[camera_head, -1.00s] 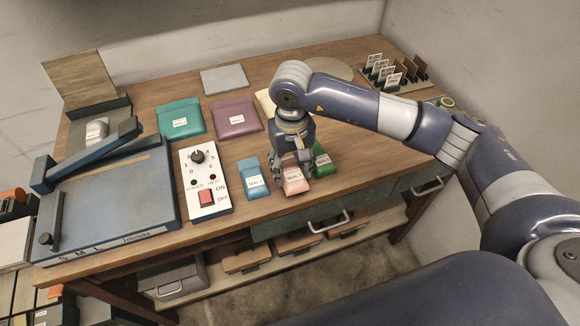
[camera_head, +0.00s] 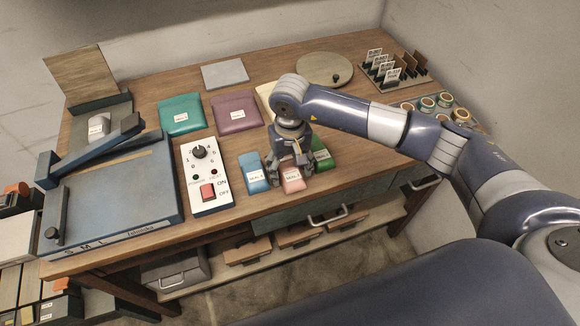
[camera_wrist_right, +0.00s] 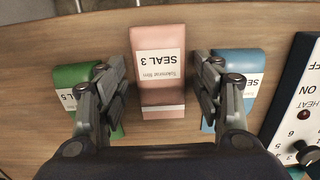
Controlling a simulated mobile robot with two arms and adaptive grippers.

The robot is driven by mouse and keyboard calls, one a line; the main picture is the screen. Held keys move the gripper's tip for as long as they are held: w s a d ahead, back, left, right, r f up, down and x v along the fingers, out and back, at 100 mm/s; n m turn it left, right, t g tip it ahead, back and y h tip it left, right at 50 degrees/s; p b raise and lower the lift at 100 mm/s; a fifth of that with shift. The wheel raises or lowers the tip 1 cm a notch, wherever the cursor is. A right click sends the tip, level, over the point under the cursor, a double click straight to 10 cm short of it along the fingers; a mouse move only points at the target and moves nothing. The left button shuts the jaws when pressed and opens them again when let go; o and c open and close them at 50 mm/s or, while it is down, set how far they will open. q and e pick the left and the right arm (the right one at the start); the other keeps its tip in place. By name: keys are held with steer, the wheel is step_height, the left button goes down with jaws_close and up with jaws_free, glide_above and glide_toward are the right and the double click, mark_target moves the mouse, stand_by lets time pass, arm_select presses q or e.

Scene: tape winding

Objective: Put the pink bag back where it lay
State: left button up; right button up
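The pink bag (camera_head: 292,182), labelled SEAL 3, lies on the wooden table between the blue bag (camera_head: 253,174) and the green bag (camera_head: 321,156). My right gripper (camera_head: 289,163) is over the pink bag's far part and partly hides it. In the right wrist view the pink bag (camera_wrist_right: 160,75) lies between the spread fingers of the right gripper (camera_wrist_right: 159,65), with a gap on each side. One finger overlaps the green bag (camera_wrist_right: 75,78) and the other overlaps the blue bag (camera_wrist_right: 240,70) in that view. My left gripper is not in view.
A white control box (camera_head: 207,180) stands left of the blue bag. A blue sealing press (camera_head: 115,195) is further left. Teal (camera_head: 181,115) and purple (camera_head: 236,112) pouches lie behind. A round disc (camera_head: 322,68) and a card rack (camera_head: 395,72) are at the back right.

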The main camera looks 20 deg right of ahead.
mark_target(290, 170)
steer(key=shift+r, duration=0.1)
steer(key=shift+r+p, duration=0.15)
steer(key=shift+p, duration=0.15)
steer(key=shift+r+b, duration=0.35)
step_height(290, 170, up, 11)
steer(key=b, duration=0.3)
